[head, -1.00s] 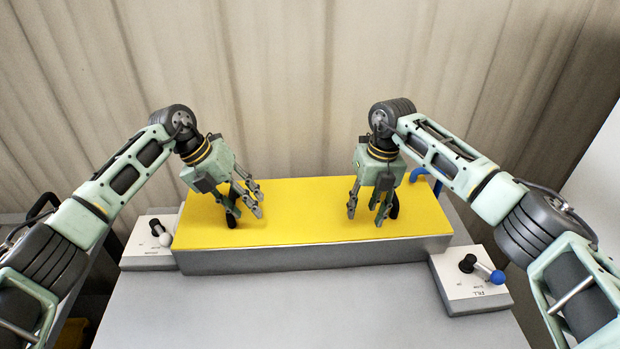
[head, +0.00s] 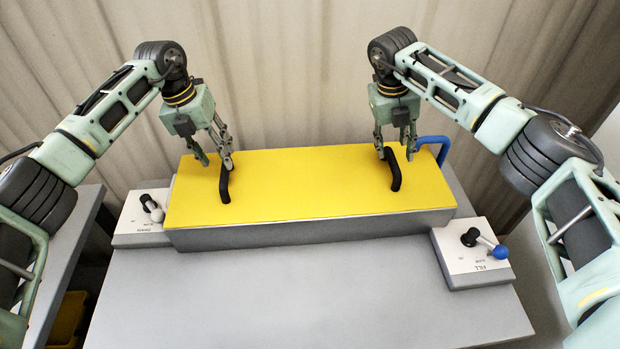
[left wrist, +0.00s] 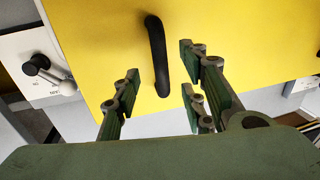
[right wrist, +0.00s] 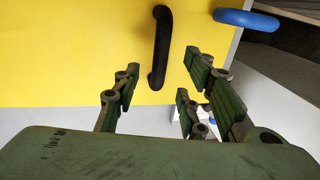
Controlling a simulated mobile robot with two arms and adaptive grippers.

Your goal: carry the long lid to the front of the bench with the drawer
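The long yellow lid (head: 310,190) lies flat on the grey tank (head: 310,231) on the bench. It has a black handle at each end. My left gripper (head: 212,162) is open above and behind the left handle (head: 224,184). In the left wrist view, the left handle (left wrist: 156,55) appears between the open fingers (left wrist: 165,88), beyond their tips. My right gripper (head: 397,150) is open near the right handle (head: 393,170). In the right wrist view, the right handle (right wrist: 161,45) appears between the open fingers (right wrist: 165,80). Neither gripper holds a handle.
A drain lever box (head: 143,217) stands left of the tank, and a fill lever box (head: 472,254) with a blue knob stands right. A blue pipe (head: 436,146) rises behind the right end. The bench front (head: 300,300) is clear. A wall closes the back.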

